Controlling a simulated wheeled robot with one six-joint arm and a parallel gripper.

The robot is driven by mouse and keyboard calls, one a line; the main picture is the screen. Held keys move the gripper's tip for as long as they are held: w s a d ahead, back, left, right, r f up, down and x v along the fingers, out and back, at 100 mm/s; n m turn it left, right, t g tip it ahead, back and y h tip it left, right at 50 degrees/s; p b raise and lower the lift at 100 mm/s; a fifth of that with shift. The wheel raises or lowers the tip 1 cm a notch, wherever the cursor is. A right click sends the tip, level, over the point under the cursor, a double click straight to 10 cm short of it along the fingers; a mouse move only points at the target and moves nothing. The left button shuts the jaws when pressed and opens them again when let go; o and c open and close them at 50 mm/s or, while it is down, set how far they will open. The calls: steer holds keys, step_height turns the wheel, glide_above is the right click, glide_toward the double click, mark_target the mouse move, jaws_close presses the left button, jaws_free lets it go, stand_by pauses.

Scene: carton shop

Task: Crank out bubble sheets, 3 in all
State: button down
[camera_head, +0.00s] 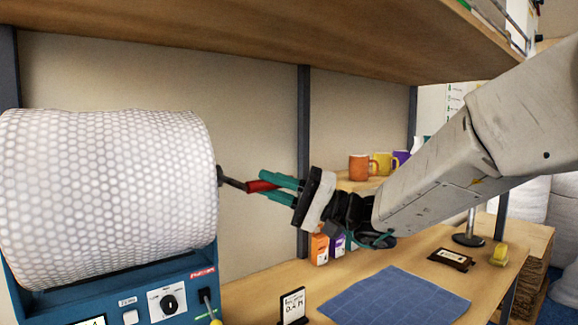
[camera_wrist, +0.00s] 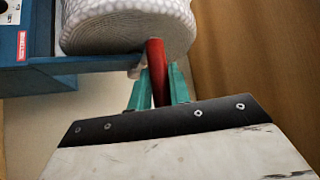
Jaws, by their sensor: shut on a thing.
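A large roll of white bubble wrap (camera_head: 110,195) lies on a blue dispenser machine (camera_head: 140,300) at the left. The roll also shows at the top of the wrist view (camera_wrist: 125,25). A crank with a dark arm and a red handle (camera_head: 262,186) sticks out from the roll's right end. My gripper (camera_head: 280,187), with teal fingers, is shut on the red handle. In the wrist view the red handle (camera_wrist: 155,62) stands between the two teal fingers. The machine's front carries a dial, a switch and a small display, partly cut off at the bottom edge. No loose bubble sheet shows.
A blue mat (camera_head: 395,298) lies bare on the wooden table, beside a small sign (camera_head: 293,306). Small cartons (camera_head: 319,248) stand behind it. Mugs (camera_head: 360,167) sit at the back. A yellow item (camera_head: 499,254) lies at the right. A wooden shelf (camera_head: 250,35) hangs overhead.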

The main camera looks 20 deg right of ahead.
steer(key=shift+n+y, duration=0.6)
steer(key=shift+n, duration=0.2)
steer(key=shift+w+a+f, duration=0.1)
steer(key=shift+w+f, duration=0.15)
steer(key=shift+f, duration=0.75)
steer(key=shift+w+a+f, duration=0.1)
steer(key=shift+w+f, duration=0.15)
steer(key=shift+f, duration=0.7)
